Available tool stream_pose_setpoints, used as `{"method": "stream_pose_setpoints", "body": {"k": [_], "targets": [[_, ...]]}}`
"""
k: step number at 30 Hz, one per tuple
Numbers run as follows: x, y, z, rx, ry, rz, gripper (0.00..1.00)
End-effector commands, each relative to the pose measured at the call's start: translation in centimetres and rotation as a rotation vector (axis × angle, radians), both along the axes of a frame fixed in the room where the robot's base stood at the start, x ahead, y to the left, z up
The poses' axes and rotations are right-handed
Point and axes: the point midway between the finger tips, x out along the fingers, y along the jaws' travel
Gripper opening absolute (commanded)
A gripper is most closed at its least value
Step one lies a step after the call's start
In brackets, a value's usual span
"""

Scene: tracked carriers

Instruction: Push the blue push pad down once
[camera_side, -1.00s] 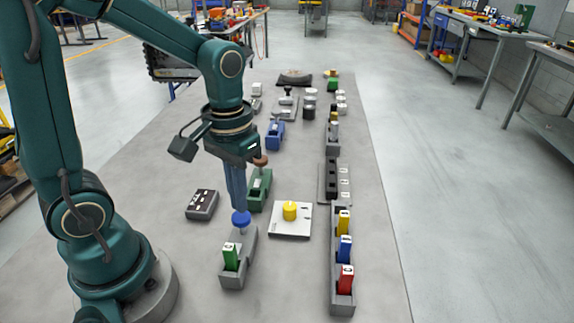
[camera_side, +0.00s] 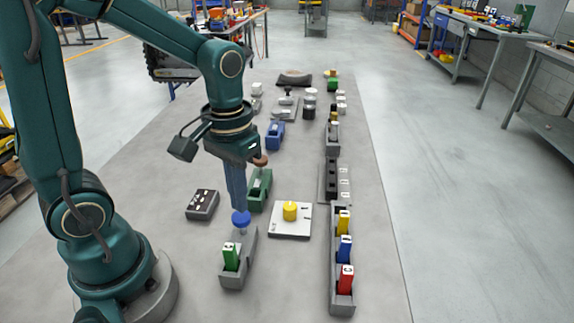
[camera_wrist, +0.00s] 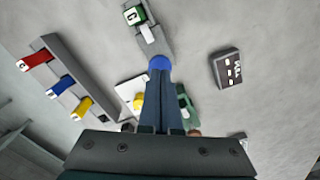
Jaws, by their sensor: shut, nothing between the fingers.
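The blue push pad (camera_side: 241,217) is a round blue disc on a short stem at the far end of a grey carrier (camera_side: 237,272). A green block (camera_side: 230,257) stands in the near end of that carrier. My gripper (camera_side: 240,208) is shut and empty, pointing down, with its fingertips at the top of the pad. They appear to touch it, though a small gap cannot be ruled out. In the wrist view the fingertips (camera_wrist: 160,72) overlap the pad (camera_wrist: 160,62) and hide part of it.
A grey box with a dark top (camera_side: 202,204) lies to the left. A white plate (camera_side: 291,233) with a yellow knob (camera_side: 290,211) is to the right. A long grey rack (camera_side: 342,306) holds yellow, blue and red blocks. A green carrier (camera_side: 260,190) stands just behind my gripper.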

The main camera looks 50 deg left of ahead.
Motion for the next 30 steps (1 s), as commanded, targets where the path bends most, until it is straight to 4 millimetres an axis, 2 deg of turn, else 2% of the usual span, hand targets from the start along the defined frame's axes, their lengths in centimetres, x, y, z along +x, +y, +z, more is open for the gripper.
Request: {"method": "stream_pose_setpoints", "body": {"k": [15,30], "targets": [[0.0,0.0,-0.1,0.0,0.001,0.0,0.0],[0.0,0.0,-2.3,-0.001,0.003,0.0,0.0]]}}
